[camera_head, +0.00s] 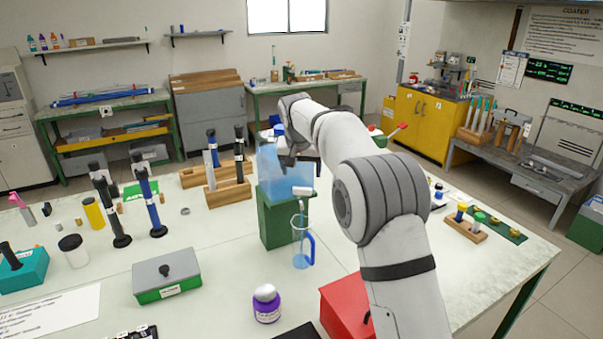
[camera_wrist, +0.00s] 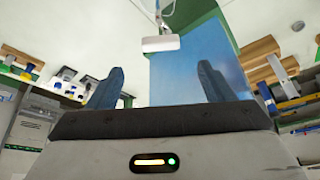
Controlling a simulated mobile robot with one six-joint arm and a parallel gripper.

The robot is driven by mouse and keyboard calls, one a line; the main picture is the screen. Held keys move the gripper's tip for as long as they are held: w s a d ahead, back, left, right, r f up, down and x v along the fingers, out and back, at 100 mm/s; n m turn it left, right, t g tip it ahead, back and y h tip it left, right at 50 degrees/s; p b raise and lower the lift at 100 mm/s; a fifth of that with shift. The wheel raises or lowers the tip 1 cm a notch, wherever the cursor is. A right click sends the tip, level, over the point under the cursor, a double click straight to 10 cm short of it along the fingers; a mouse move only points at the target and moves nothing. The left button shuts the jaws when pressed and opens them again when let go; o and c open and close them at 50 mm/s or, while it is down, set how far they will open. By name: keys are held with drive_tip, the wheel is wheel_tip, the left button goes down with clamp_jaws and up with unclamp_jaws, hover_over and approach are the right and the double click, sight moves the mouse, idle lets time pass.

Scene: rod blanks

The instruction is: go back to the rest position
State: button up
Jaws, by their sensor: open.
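My gripper (camera_head: 288,160) is at the end of my arm, which reaches forward over the middle of the table. In the wrist view its two fingers (camera_wrist: 158,84) stand wide apart with nothing held between them. Just by it in the head view is a translucent blue panel (camera_head: 292,182) on a green box (camera_head: 275,222). The panel (camera_wrist: 186,68) lies beyond the fingers in the wrist view. The head view does not show clearly whether the gripper touches it. A white piece (camera_head: 303,191) sits above a blue-handled clear jug (camera_head: 301,250) in front of the box.
A wooden rack (camera_head: 228,192) with dark rods stands left of the green box. A red box (camera_head: 345,308) is close beside my arm, with a purple jar (camera_head: 266,306) nearby. A grey-lidded green case (camera_head: 167,276) is at left. Some tabletop between them is clear.

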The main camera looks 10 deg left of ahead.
drive_tip(key=s+d+r, duration=0.3)
drive_tip(key=s+d, duration=0.5)
drive_tip(key=s, duration=0.1)
drive_tip(key=s+d+r, duration=0.3)
drive_tip(key=s+d, duration=0.6)
drive_tip(key=s+d+f, duration=0.2)
drive_tip(key=s+f, duration=0.1)
drive_tip(key=s, duration=0.5)
drive_tip(key=s+d+f, duration=0.3)
drive_tip(key=s, duration=0.6)
drive_tip(key=s+d+f+g, duration=0.1)
drive_tip(key=s+d+f, duration=0.2)
drive_tip(key=s, duration=0.5)
drive_tip(key=shift+s+f, duration=0.25)
drive_tip(key=shift+s, duration=0.1)
